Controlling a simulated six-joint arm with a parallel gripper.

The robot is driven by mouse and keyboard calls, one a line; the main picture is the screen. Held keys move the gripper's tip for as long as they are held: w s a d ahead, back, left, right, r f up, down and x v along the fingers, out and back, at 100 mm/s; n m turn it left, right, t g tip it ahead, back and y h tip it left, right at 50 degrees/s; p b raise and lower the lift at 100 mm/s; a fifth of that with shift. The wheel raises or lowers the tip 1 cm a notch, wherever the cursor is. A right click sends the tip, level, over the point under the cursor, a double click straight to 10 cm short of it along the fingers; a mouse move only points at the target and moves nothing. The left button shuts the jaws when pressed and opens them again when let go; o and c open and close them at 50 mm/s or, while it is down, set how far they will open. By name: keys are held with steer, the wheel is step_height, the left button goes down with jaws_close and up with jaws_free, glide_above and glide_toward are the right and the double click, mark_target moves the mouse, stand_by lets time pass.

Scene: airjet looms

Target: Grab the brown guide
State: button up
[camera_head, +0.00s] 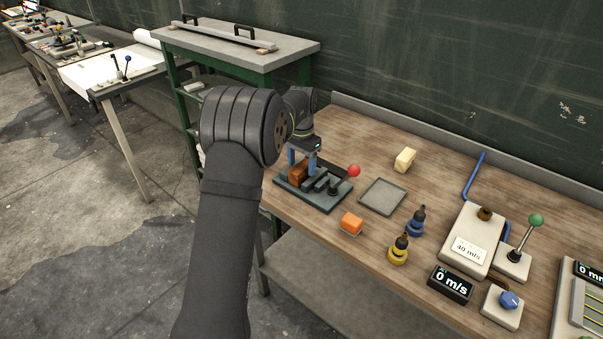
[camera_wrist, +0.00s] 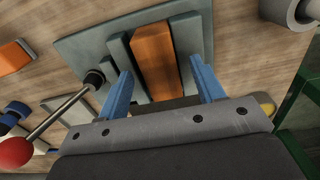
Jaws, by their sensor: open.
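The brown guide (camera_head: 297,173) is a block seated in a dark grey fixture (camera_head: 326,206) at the left end of the wooden bench. In the wrist view the brown guide (camera_wrist: 155,60) stands between grey rails on the fixture plate (camera_wrist: 75,42). My gripper (camera_head: 302,163) is over the fixture with blue fingers pointing down. In the wrist view my gripper (camera_wrist: 160,85) is open, one finger on each side of the guide, with gaps showing on both sides. Whether the fingertips are level with the guide is hard to tell.
A red-knobbed lever (camera_head: 353,171) rises from the fixture beside the gripper; its red ball also shows in the wrist view (camera_wrist: 15,152). An empty grey tray (camera_head: 383,197), an orange block (camera_head: 351,223) and a cream block (camera_head: 405,159) lie to the right. Blue and yellow nozzles (camera_head: 399,250) stand farther right.

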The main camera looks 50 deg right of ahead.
steer(key=c, duration=1.1)
